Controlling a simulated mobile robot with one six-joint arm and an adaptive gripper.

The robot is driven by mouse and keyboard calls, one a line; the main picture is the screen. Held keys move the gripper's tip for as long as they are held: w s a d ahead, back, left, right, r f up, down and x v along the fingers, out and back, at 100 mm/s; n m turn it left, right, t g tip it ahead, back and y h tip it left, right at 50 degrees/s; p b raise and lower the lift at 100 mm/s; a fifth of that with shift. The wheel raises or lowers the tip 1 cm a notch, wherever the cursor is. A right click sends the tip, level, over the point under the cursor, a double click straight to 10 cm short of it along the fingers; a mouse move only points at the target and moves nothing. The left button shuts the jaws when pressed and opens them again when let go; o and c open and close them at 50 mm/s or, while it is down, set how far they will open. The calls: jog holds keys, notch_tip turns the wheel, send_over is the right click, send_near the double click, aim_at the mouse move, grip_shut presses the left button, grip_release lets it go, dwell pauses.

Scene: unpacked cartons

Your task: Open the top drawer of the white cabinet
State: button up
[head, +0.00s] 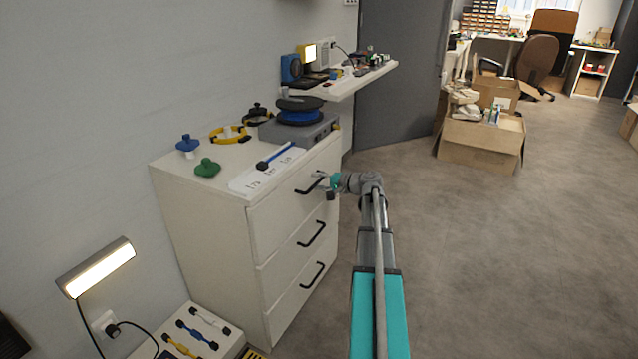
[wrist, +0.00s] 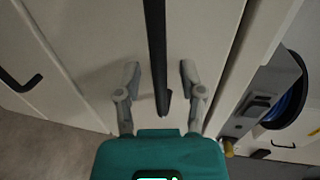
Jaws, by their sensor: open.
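The white cabinet (head: 210,212) stands against the wall on the left in the head view, with three drawers, each with a black bar handle. The top drawer (head: 275,215) looks shut, its front flush with the others. Its handle (head: 307,187) shows also in the wrist view (wrist: 156,40), running up the picture. My gripper (head: 322,180) is at this handle. In the wrist view its open fingers (wrist: 160,76) are on either side of the handle's near end, with a gap on both sides. I cannot tell how deep the handle sits between them.
On the cabinet top are a blue spool (head: 300,116) on a grey device, a green object (head: 207,168) and a blue-handled tool (head: 277,156). A lower handle (wrist: 22,82) shows at the wrist view's left. Open cartons (head: 480,140) stand behind; the floor to the right is clear.

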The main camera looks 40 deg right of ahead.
jog(key=shift+c, duration=0.3)
grip_shut()
jog(key=shift+s+a, duration=0.1)
